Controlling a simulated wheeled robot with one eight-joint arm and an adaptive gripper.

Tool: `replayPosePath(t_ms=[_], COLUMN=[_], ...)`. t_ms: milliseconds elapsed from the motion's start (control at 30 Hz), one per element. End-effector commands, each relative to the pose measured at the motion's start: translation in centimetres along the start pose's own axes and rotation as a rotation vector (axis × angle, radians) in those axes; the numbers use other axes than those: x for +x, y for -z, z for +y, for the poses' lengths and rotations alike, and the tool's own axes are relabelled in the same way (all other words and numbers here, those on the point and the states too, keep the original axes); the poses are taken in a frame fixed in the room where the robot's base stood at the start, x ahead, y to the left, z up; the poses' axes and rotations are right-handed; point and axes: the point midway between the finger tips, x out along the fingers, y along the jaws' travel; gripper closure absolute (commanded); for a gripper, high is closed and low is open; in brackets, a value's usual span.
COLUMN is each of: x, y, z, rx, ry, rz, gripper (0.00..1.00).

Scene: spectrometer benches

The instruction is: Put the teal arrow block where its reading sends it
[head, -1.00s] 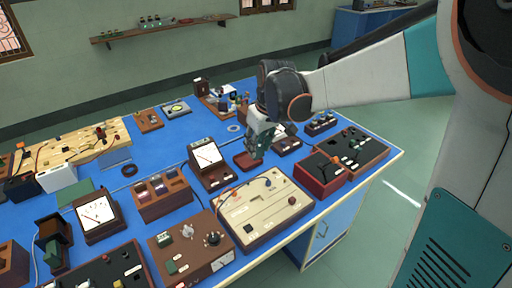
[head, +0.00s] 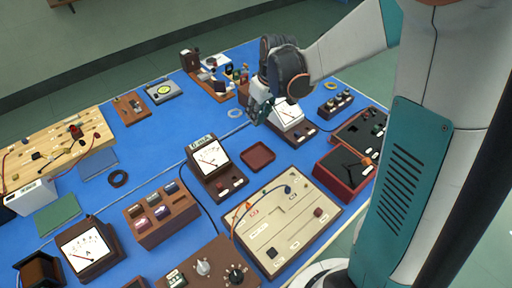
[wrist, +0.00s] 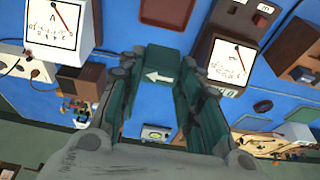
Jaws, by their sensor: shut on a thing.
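The teal arrow block (wrist: 162,72) is between my gripper's fingers in the wrist view, its white arrow pointing left in that picture. My gripper (head: 258,114) is shut on it above the blue bench, between two dial meters. In the head view the block cannot be told from the fingers. One meter (head: 210,157) stands left of the gripper and shows in the wrist view (wrist: 230,60). The other meter (head: 288,114) is just right of the gripper; its face, marked A, shows in the wrist view (wrist: 54,22). Both dials have a slanted needle; exact values are too small to read.
An empty dark red square tray (head: 258,155) lies between the meters. A brown slotted rack (head: 160,222) holds several coloured pieces. A cream board (head: 290,222) and a red box (head: 345,170) stand in front.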

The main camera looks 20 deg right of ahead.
Motion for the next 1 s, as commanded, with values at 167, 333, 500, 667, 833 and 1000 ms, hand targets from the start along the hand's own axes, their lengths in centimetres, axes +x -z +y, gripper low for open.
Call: replayPosePath(t_ms=[167, 333, 500, 667, 833, 1000], x=[4.2, 8.3, 11.9, 13.9, 14.6, 16.8], y=[-1.2, -2.3, -3.3, -3.8, -4.1, -4.7], z=[0.0, 0.0, 0.0, 0.0, 0.0, 0.0], rx=[0.0, 0.0, 0.0, 0.0, 0.0, 0.0], ry=[0.0, 0.0, 0.0, 0.0, 0.0, 0.0], rz=[0.0, 0.0, 0.0, 0.0, 0.0, 0.0], gripper=[0.93, 0.93, 0.93, 0.93, 0.93, 0.93])
